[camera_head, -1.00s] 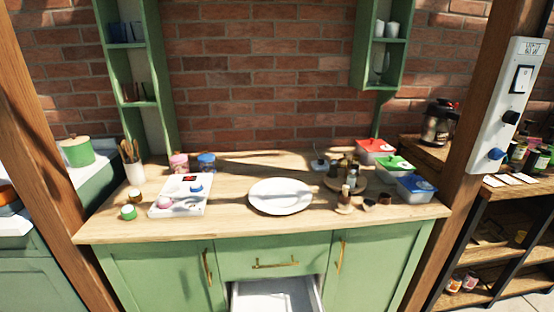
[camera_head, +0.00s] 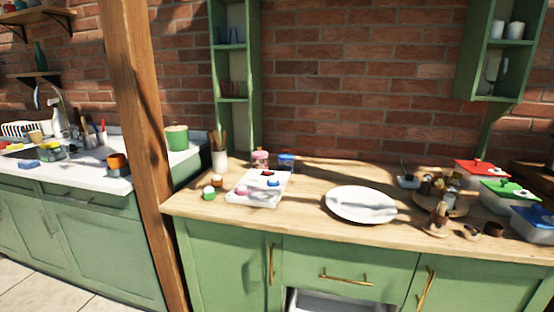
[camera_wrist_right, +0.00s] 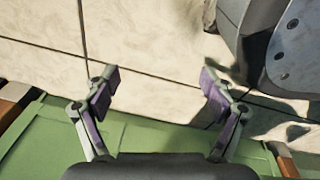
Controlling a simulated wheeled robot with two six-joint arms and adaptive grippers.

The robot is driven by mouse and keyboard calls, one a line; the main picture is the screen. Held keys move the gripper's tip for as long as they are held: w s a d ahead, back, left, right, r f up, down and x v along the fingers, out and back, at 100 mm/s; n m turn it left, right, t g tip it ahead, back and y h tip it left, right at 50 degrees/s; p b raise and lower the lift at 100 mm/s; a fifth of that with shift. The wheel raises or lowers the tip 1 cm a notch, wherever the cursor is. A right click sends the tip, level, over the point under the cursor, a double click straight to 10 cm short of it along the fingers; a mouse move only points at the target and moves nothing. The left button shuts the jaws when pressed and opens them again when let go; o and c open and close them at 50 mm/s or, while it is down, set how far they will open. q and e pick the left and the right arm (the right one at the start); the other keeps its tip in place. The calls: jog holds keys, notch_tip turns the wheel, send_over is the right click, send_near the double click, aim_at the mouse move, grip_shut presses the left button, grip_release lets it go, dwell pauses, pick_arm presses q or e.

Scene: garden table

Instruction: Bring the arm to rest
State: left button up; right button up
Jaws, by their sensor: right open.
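My right gripper (camera_wrist_right: 160,90) shows in the right wrist view. Its two fingers are spread wide apart with nothing between them. Below it are pale floor tiles (camera_wrist_right: 150,52) and a green cabinet surface (camera_wrist_right: 150,132). Neither gripper shows in the head view, so my left gripper is out of sight. The head view shows the wooden counter (camera_head: 310,205) with a white plate (camera_head: 360,204) on it.
The drawer (camera_head: 335,302) under the counter is open. A wooden post (camera_head: 140,130) stands left of the counter. Lidded boxes (camera_head: 510,195) and a round wooden stand with small jars (camera_head: 440,195) are at the right. A sink counter (camera_head: 75,170) is at the far left.

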pick_arm(q)
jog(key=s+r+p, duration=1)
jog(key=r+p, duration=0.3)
jog(key=p, duration=0.6)
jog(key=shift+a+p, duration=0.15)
jog(key=shift+p, duration=0.15)
pick_arm(e)
jog(key=s+r, duration=1)
jog(key=r, duration=0.3)
jog(key=shift+d, duration=0.2)
